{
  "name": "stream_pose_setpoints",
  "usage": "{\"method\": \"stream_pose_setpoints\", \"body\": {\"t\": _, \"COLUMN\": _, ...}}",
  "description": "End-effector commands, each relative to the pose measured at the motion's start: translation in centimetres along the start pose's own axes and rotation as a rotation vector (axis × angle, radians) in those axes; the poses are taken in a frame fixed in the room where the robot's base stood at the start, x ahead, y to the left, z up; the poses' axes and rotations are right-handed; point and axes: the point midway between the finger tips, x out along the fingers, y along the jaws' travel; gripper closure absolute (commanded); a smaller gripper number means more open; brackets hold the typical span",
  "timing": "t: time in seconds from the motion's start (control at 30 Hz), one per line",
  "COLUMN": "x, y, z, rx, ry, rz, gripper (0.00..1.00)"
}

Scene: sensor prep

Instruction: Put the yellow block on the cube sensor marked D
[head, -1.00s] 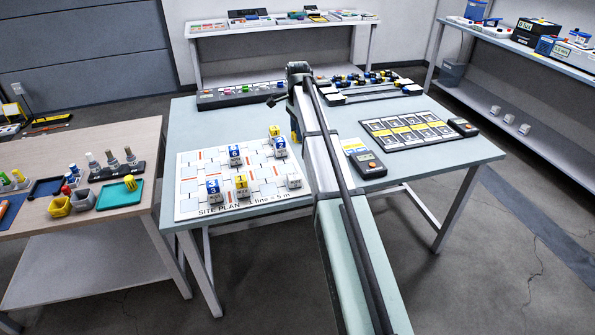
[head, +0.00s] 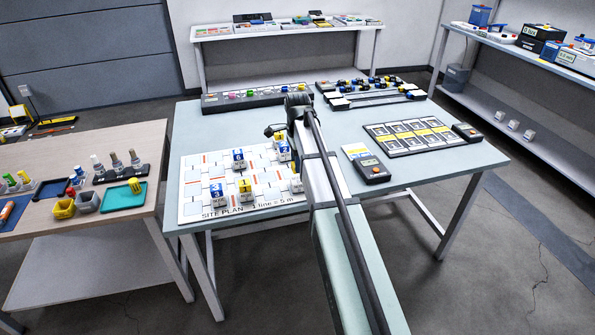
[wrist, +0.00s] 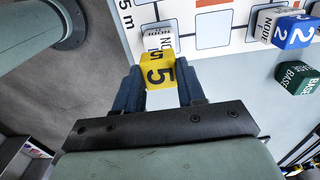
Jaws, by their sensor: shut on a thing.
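My gripper (wrist: 160,90) is shut on the yellow block (wrist: 158,70), which is marked 5. A white cube sensor (wrist: 157,38) marked NODE shows just past the yellow block in the wrist view. The block overlaps it in the picture; I cannot tell whether they touch, and its letter is not readable. In the head view, a white cube (head: 297,184) at the right edge of the site plan board (head: 205,207) is partly covered by my arm.
Other capped cubes (head: 238,158) stand on the board. A handheld device (head: 372,168) lies right of my arm.

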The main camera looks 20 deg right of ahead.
Motion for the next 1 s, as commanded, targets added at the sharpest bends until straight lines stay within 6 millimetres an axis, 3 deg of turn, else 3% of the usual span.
{"method": "stream_pose_setpoints", "body": {"t": 0.4, "x": 3.9, "y": 0.0, "z": 0.0, "rx": -0.001, "ry": 0.000, "rz": 0.001, "gripper": 0.90}}
{"method": "stream_pose_setpoints", "body": {"t": 0.8, "x": 4.2, "y": 0.0, "z": 0.0, "rx": -0.001, "ry": 0.000, "rz": 0.000, "gripper": 0.90}}
{"method": "stream_pose_setpoints", "body": {"t": 0.83, "x": 4.2, "y": 0.0, "z": 0.0, "rx": -0.001, "ry": 0.000, "rz": 0.000, "gripper": 0.59}}
{"method": "stream_pose_setpoints", "body": {"t": 1.0, "x": 4.2, "y": 0.0, "z": 0.0, "rx": -0.001, "ry": 0.000, "rz": 0.000, "gripper": 0.43}}
